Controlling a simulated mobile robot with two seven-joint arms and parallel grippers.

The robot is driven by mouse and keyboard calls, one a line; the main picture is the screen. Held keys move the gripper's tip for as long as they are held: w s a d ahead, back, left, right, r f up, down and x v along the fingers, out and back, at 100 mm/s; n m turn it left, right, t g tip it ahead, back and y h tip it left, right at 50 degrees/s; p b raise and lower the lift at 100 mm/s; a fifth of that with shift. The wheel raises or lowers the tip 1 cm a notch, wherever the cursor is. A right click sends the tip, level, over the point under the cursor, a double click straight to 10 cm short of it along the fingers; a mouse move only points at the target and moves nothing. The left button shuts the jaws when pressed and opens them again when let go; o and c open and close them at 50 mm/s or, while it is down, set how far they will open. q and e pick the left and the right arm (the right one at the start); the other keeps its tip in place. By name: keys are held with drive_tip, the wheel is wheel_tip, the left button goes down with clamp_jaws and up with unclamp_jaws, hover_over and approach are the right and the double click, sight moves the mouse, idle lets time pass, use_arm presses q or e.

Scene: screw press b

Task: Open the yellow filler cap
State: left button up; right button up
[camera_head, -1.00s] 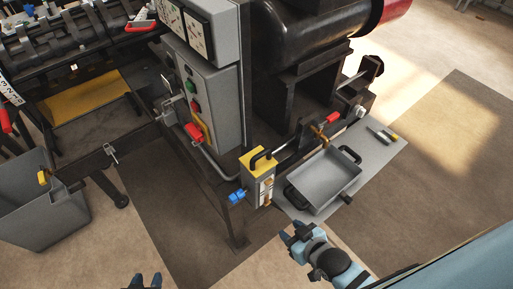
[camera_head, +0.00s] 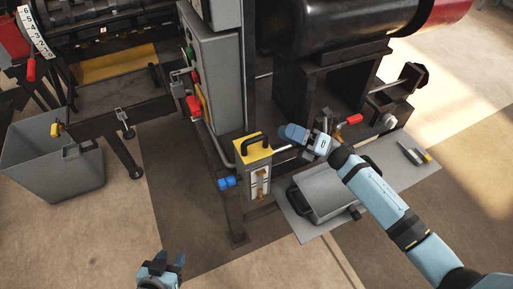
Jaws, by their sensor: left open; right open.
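The yellow filler cap (camera_head: 252,153), with a black loop handle (camera_head: 254,141), sits closed on top of a narrow grey box (camera_head: 258,182) with a gauge on its front. My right gripper (camera_head: 284,132) is open just to the right of the cap, at about the handle's height in the picture. A small gap shows between its fingertips and the handle; nothing is seen between its fingers. My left gripper (camera_head: 172,258) is open and empty at the bottom of the view, away from the cap.
A blue valve knob (camera_head: 227,182) sticks out left of the box. A grey tray (camera_head: 333,186) stands on a plate (camera_head: 400,178) under my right arm. A red lever (camera_head: 351,120) is behind my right gripper. A grey bin (camera_head: 50,160) stands at left.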

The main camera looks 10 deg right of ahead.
sight(256, 137)
drive_tip(key=w+d+n+g+h+b, duration=0.25)
drive_tip(key=d+n+g+h, duration=0.2)
drive_tip(key=n+g, duration=0.95)
drive_tip(key=s+a+p, duration=0.1)
drive_tip(key=a, duration=0.3)
drive_tip(key=s+a+n+t+p, duration=0.1)
drive_tip(key=a, duration=0.3)
drive_tip(key=s+a+n+p, duration=0.1)
drive_tip(key=a, duration=0.2)
drive_tip(key=shift+s+a+r+t+p, duration=0.2)
drive_tip(key=shift+a+t+p, duration=0.1)
drive_tip(key=shift+a+t, duration=0.1)
use_arm(q)
drive_tip(key=shift+r, duration=0.1)
use_arm(e)
drive_tip(key=shift+s+a+f, duration=0.1)
drive_tip(key=shift+s+a, duration=0.05)
drive_tip(key=shift+a, duration=0.45)
use_arm(q)
drive_tip(key=shift+d, duration=0.1)
use_arm(e)
clamp_jaws()
